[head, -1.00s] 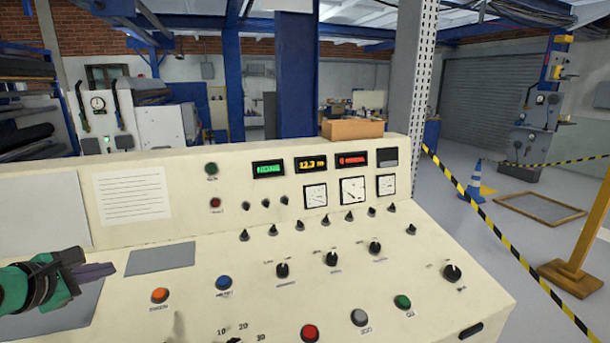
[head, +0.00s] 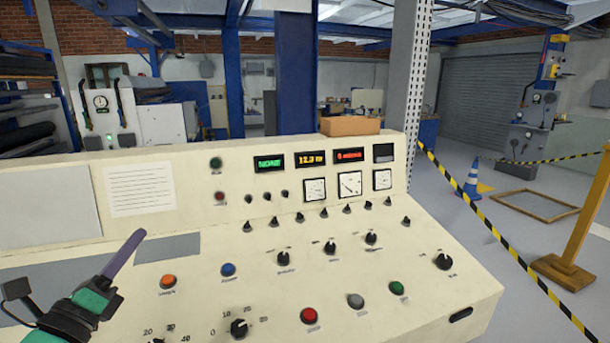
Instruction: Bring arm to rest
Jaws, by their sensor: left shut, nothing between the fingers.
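My left gripper (head: 122,255) shows at the lower left, in front of the cream control console (head: 330,215). Its fingers are closed together with nothing between them and point up and to the right. They appear over the console's left part, near a grey plate (head: 172,246) and an orange button (head: 168,281). I cannot tell the exact gap to the panel, and no button is seen pressed. My right gripper is not in view.
The console carries a blue button (head: 228,270), a red button (head: 309,315), a green button (head: 397,288), several black knobs and lit displays. Yellow-black tape (head: 470,208) and a yellow post (head: 580,215) stand at right.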

